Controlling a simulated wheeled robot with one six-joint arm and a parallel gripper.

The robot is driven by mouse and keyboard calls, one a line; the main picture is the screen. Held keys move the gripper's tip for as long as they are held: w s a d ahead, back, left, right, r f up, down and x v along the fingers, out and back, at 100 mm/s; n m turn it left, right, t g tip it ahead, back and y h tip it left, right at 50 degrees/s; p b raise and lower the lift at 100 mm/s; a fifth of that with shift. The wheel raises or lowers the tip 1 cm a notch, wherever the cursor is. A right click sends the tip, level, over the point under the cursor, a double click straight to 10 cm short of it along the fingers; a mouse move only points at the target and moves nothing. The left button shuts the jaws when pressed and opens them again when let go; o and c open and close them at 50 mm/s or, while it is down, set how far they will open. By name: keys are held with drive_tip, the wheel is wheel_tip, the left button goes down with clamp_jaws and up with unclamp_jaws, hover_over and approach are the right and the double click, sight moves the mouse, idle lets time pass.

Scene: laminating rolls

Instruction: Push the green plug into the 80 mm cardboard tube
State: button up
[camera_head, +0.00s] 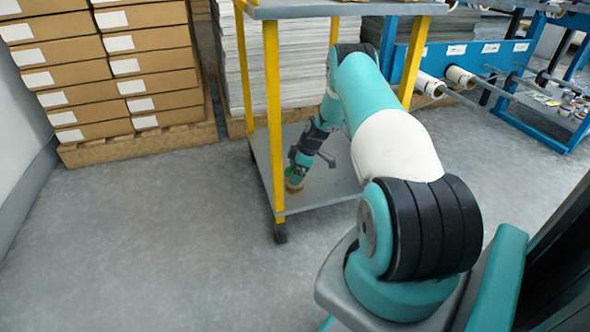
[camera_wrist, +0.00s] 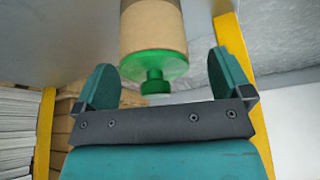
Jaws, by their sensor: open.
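The cardboard tube (camera_wrist: 152,28) shows in the wrist view at the top middle, its far part cut off by the frame. The green plug (camera_wrist: 155,68) sits at the tube's near end, its wide disc against the rim and its small knob facing my gripper (camera_wrist: 160,62). How deep it sits I cannot tell. My gripper is open, one finger on each side of the plug, with gaps on both sides. In the head view my gripper (camera_head: 303,160) is low over the cart's bottom shelf, and the tube (camera_head: 294,187) is a small brown shape just below it.
The cart has yellow posts (camera_head: 274,120), a grey bottom shelf (camera_head: 335,180) and a top shelf (camera_head: 340,9) above my forearm. Stacked boxes (camera_head: 100,65) stand at the left, and a blue roll rack (camera_head: 500,55) at the right. The floor at front left is clear.

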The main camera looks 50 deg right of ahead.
drive_tip(key=p+v, duration=0.7)
drive_tip(key=v, duration=1)
drive_tip(key=shift+s+r, duration=0.1)
